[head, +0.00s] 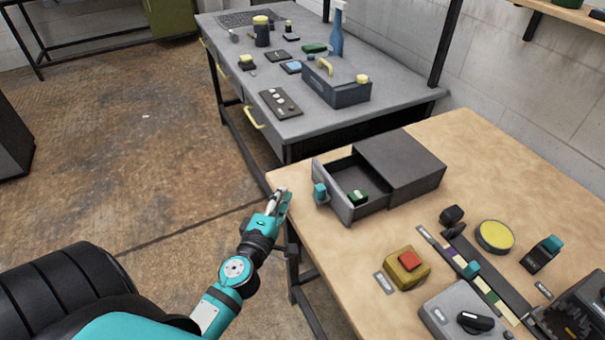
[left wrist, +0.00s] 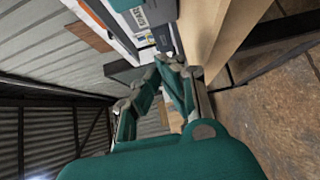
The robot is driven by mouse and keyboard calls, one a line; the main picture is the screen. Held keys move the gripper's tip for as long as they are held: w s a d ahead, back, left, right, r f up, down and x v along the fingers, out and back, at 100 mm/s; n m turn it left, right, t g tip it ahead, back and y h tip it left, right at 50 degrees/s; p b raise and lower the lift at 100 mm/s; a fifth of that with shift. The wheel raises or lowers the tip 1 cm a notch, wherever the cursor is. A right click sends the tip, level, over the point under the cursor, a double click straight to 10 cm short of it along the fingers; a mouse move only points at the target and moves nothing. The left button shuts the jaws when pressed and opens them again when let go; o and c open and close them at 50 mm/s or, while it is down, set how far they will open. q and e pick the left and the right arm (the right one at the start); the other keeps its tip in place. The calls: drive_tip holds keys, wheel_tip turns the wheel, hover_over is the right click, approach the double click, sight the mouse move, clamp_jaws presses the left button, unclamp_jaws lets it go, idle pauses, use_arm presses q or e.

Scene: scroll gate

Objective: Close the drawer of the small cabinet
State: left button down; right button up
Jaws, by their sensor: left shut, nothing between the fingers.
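The small dark grey cabinet (head: 400,163) stands on the wooden table. Its drawer (head: 345,187) is pulled out toward the left, with a green object (head: 357,197) inside. A teal handle (head: 320,194) is on the drawer's front. My left gripper (head: 281,192) is just left of the drawer front, by the table's edge, apart from the handle. It is shut with nothing in it. In the left wrist view, the left gripper's fingers (left wrist: 172,68) are together near the table's edge. My right gripper is in neither view.
The wooden table (head: 455,155) also holds a red button on a yellow box (head: 407,268), a yellow disc (head: 495,236), a grey box with a black knob (head: 465,312) and a slider strip. A grey workbench (head: 330,118) with tools stands behind. Open floor lies left.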

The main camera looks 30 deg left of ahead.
sight(343, 160)
use_arm(q)
drive_tip(key=x, duration=0.4)
drive_tip(key=shift+w+a, duration=0.1)
drive_tip(key=shift+w, duration=0.05)
drive_tip(key=w, duration=0.1)
drive_tip(key=w+d, duration=0.1)
drive_tip(key=w, duration=0.1)
drive_tip(key=shift+d+p, duration=0.3)
drive_tip(key=shift+w+d+f, duration=0.1)
drive_tip(key=shift+w+d, duration=0.15)
drive_tip(key=shift+w, duration=0.15)
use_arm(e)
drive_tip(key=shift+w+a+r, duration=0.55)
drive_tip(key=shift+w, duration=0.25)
use_arm(q)
drive_tip(key=w+d, duration=0.2)
drive_tip(key=w, duration=0.1)
drive_tip(key=w+d, duration=0.1)
drive_tip(key=w, duration=0.2)
drive_tip(key=w+d, duration=0.2)
drive_tip(key=w, duration=0.1)
drive_tip(key=shift+w+d, duration=0.35)
drive_tip(key=shift+w, duration=0.05)
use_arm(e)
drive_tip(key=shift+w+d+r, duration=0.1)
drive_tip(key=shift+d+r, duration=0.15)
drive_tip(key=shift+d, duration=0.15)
use_arm(q)
drive_tip(key=shift+r, duration=0.2)
drive_tip(key=shift+p, duration=0.3)
